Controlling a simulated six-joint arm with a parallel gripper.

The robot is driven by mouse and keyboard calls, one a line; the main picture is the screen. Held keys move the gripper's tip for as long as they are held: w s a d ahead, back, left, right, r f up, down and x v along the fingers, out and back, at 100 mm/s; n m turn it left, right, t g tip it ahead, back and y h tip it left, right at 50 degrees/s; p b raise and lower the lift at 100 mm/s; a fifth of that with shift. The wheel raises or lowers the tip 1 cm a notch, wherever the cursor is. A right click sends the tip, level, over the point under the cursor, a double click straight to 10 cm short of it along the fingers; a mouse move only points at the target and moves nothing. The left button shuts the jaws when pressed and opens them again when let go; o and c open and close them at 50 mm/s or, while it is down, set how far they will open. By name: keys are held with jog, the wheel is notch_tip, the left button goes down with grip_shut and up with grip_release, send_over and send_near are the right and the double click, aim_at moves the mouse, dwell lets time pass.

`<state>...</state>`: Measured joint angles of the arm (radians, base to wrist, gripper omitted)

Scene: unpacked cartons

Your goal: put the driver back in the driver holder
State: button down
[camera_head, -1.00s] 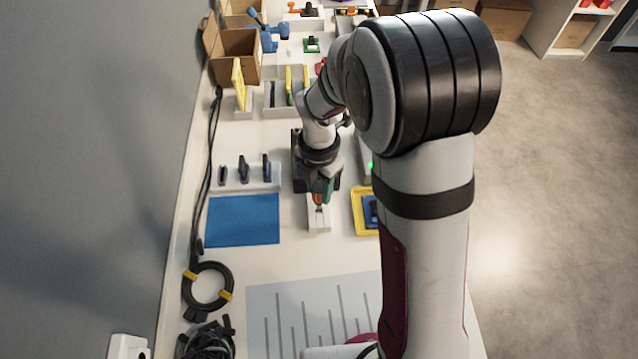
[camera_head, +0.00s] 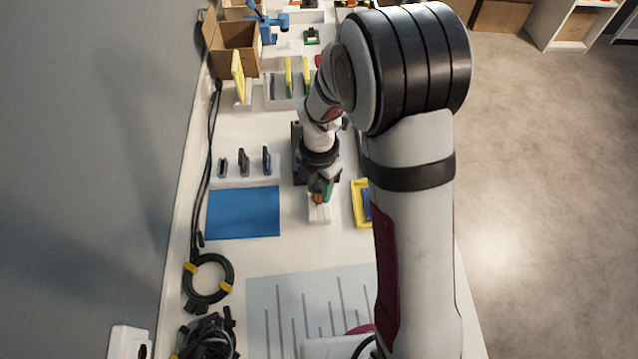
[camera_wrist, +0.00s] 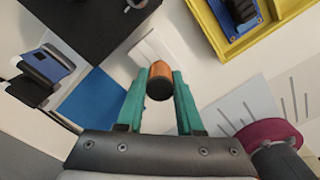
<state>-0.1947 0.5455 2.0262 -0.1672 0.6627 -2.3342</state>
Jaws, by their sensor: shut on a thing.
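The driver shows as an orange handle with a dark round end (camera_wrist: 159,82) in the wrist view; its orange also shows in the head view (camera_head: 317,197). My gripper (camera_wrist: 160,88) has its green fingers shut on the handle from both sides. A small white block, seemingly the driver holder (camera_head: 320,214), stands on the table right under my gripper in the head view. Part of the white block (camera_wrist: 148,48) shows behind the handle in the wrist view. The driver's lower end is hidden, so I cannot tell whether it is inside the holder.
A blue mat (camera_head: 243,212) lies left of the holder, with a rack of dark tools (camera_head: 243,165) behind it. A yellow tray (camera_head: 358,210) with a blue item stands close on the right. A pale lined sheet (camera_head: 300,300) lies in front. Coiled cables (camera_head: 208,278) are at the left edge.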

jog(key=shift+c, duration=2.3)
grip_release()
notch_tip(320, 180, up, 16)
jog(key=shift+f, duration=0.1)
